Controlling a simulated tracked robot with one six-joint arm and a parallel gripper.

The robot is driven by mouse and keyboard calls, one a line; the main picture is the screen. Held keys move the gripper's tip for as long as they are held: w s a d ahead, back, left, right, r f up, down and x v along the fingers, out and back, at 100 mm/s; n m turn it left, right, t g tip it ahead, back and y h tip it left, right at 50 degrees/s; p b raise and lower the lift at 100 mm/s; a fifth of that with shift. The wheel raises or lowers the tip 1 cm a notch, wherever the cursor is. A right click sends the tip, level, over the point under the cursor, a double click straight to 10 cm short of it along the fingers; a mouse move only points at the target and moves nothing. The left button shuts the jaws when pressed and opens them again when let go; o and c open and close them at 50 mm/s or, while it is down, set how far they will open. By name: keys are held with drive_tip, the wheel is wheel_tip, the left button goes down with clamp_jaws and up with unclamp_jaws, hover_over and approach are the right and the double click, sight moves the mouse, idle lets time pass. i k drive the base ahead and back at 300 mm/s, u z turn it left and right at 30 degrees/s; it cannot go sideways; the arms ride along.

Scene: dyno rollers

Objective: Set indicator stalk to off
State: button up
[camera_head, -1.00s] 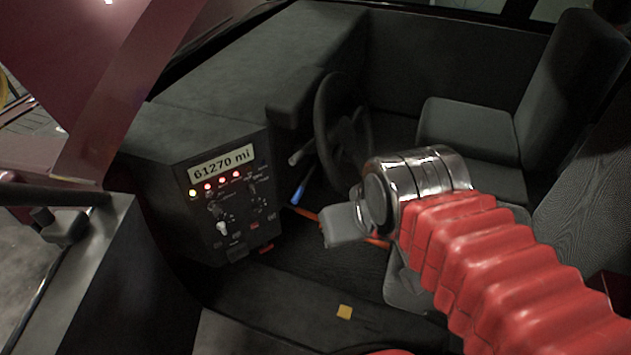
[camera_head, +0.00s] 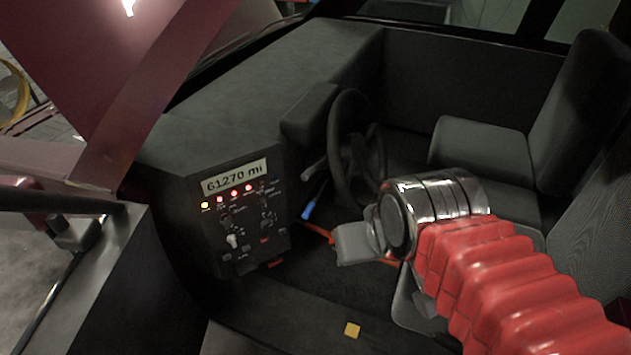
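Two stalks show beside the steering wheel (camera_head: 352,150): a grey-tipped stalk (camera_head: 313,171) and, lower, a blue-tipped stalk (camera_head: 309,209). I cannot tell from this view which one is the indicator stalk or its exact setting. My gripper (camera_head: 353,244), a grey block at the end of my red-sleeved arm, is right of and below the blue tip, apart from it in the picture. Its fingertips are not clear, so I cannot tell whether it is open or shut. Nothing is seen held in it.
A dash panel (camera_head: 243,215) with lit lamps, switches and a mileage display (camera_head: 235,177) stands left of the stalks. A dark seat (camera_head: 485,150) is behind the wheel. A maroon door frame (camera_head: 150,75) borders the left.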

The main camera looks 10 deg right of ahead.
sight(309, 172)
drive_tip(key=k, duration=1.3)
drive_tip(key=u, duration=0.35)
drive_tip(key=i, duration=0.55)
drive_tip(key=u, duration=0.55)
drive_tip(key=i, duration=1.25)
drive_tip(key=z, duration=0.3)
